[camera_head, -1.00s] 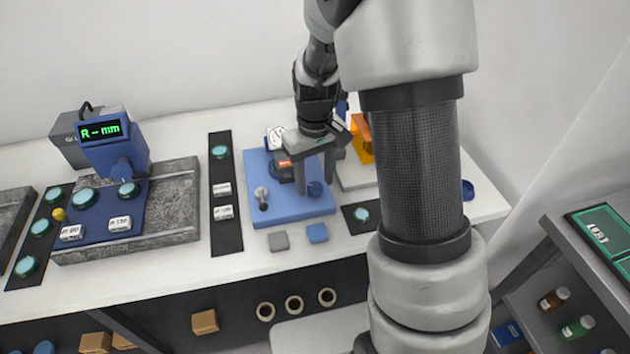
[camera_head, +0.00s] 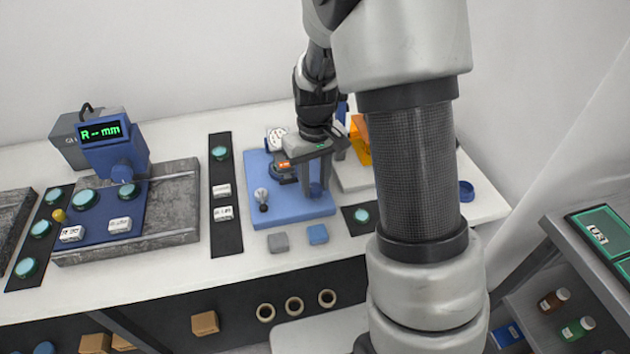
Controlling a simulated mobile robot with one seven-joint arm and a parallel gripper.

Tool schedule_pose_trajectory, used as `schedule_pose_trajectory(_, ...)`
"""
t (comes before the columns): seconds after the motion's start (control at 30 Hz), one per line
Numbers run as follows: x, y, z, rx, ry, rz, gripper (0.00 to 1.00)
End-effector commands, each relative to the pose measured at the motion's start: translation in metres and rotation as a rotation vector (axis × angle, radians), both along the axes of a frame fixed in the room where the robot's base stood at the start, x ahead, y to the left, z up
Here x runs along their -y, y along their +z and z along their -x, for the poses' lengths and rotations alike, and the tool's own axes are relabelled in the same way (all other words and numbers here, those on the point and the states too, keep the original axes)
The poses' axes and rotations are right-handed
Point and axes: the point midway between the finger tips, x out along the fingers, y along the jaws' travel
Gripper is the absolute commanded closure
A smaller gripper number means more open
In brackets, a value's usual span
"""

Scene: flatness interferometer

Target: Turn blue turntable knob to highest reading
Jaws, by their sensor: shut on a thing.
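The blue turntable knob (camera_head: 315,190) stands at the right side of a blue base plate (camera_head: 288,214) on the white bench. My gripper (camera_head: 315,186) points down over it, with its fingers on either side of the knob, shut on it. My fingers partly hide the knob.
A silver ball-topped lever (camera_head: 262,196) stands left of the knob. A grey block (camera_head: 278,242) and a blue block (camera_head: 318,234) lie in front of the plate. An orange block (camera_head: 360,140) stands behind right. A blue device with a green "R--mm" display (camera_head: 100,132) is at left.

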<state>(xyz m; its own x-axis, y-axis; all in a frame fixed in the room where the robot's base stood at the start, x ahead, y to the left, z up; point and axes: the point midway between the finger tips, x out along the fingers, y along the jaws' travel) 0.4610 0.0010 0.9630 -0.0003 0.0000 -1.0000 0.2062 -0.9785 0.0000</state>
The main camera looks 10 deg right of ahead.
Motion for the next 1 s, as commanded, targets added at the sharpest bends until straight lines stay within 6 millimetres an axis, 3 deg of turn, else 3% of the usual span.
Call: schedule_pose_trajectory(1.0, -0.0004, 0.0016, -0.0006, 0.001, -0.749, -0.001, 0.94)
